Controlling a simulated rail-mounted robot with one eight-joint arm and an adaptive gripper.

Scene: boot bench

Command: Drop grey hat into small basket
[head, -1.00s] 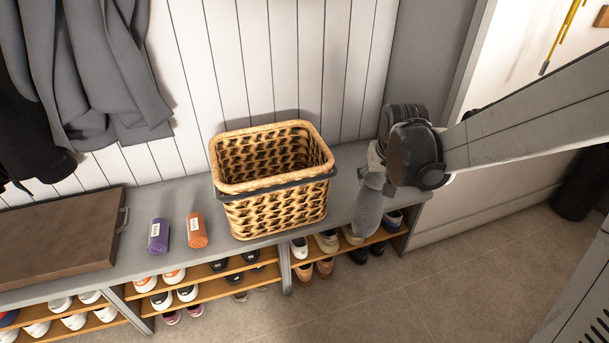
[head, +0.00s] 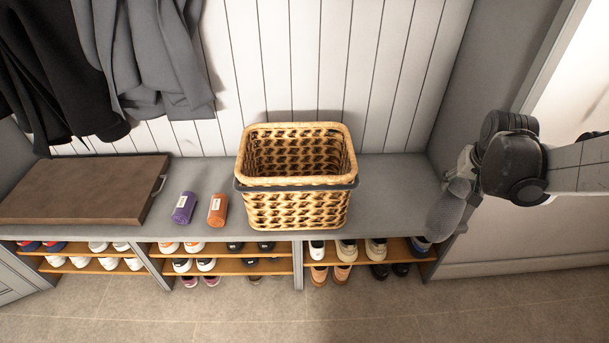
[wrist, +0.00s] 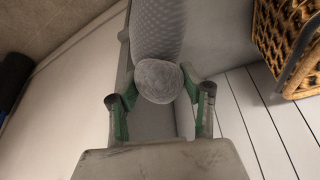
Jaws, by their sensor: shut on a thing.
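The grey hat (head: 447,209) hangs from my gripper (head: 466,172) at the right end of the bench, in the head view. In the wrist view the hat (wrist: 158,80) has a rounded grey pompom-like end between the green-padded fingers of my gripper (wrist: 160,92), and its knitted body extends beyond. The gripper is shut on the hat. The small wicker basket (head: 297,209) stands upright on the bench, left of the gripper and apart from it. Its top is open and a dark handle lies across its front. Part of it shows in the wrist view (wrist: 284,40).
The grey bench (head: 395,190) has free room between the basket and its right end. A purple roll (head: 183,207) and an orange roll (head: 217,210) lie left of the basket. A brown lidded panel (head: 85,190) is further left. Coats (head: 150,60) hang above; shoes fill the shelves below.

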